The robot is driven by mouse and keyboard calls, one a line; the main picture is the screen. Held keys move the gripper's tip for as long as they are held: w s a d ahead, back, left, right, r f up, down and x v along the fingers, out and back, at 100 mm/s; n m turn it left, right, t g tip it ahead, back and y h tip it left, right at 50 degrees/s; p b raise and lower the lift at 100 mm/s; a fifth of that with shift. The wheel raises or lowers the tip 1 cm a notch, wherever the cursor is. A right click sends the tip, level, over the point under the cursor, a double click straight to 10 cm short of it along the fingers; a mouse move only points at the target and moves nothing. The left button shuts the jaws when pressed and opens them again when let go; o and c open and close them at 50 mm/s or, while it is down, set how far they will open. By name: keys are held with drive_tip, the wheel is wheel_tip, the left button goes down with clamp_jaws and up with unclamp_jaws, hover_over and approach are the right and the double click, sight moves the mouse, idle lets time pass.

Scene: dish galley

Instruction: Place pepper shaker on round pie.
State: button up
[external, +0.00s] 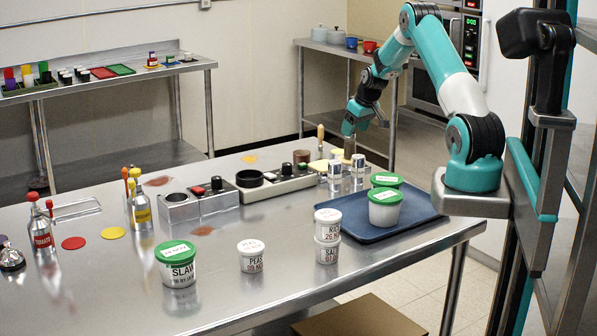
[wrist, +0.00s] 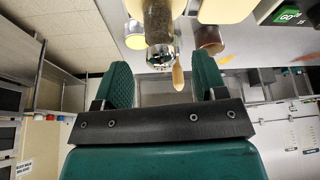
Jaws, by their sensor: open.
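My gripper (external: 366,122) hangs open and empty above the far right part of the steel table. In the wrist view, its green fingers (wrist: 164,72) are spread apart. A shaker with dark contents and a chrome cap, which looks like the pepper shaker (wrist: 158,24), stands beyond the fingertips, apart from them. In the external view, a narrow dark upright piece, probably this shaker (external: 349,147), stands just below the gripper. Cream shapes (wrist: 228,9) flank the shaker in the wrist view.
A blue tray (external: 408,222) holds green-lidded tubs (external: 384,206). Stacked white tubs (external: 327,236) stand left of it. A wooden handle (external: 320,134) and a brown cup (external: 301,157) are close by. The front left tabletop has free room.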

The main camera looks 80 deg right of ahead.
drive_tip(key=b+v, duration=0.1)
drive_tip(key=v, duration=0.6)
drive_tip(key=w+a+r+n+y, duration=0.1)
drive_tip(key=w+a+r+n, duration=0.3)
drive_tip(key=a, duration=0.7)
drive_tip(key=w+a+r+y, duration=0.2)
drive_tip(key=w+a, duration=0.5)
drive_tip(key=a, duration=0.5)
drive_tip(key=s+a+r+n+y, duration=0.1)
drive_tip(key=a+r+n+y, duration=0.15)
drive_tip(key=a, duration=1.45)
drive_tip(key=s+a+r+n+g, duration=0.1)
drive_tip(key=s+a+n, duration=0.1)
drive_tip(key=s+a, duration=0.35)
drive_tip(key=s+a+n+g, duration=0.1)
drive_tip(key=s+a+n, duration=0.15)
drive_tip(key=a, duration=0.65)
drive_tip(key=s+a+n+g, duration=0.1)
drive_tip(key=s+a, duration=0.3)
drive_tip(key=s, duration=0.2)
drive_tip(key=s+a+n+y, duration=0.1)
drive_tip(key=s+a, duration=0.2)
drive_tip(key=s, duration=0.4)
drive_tip(key=shift+s+a+f+n+g, duration=0.3)
drive_tip(key=shift+a+n+g, duration=0.1)
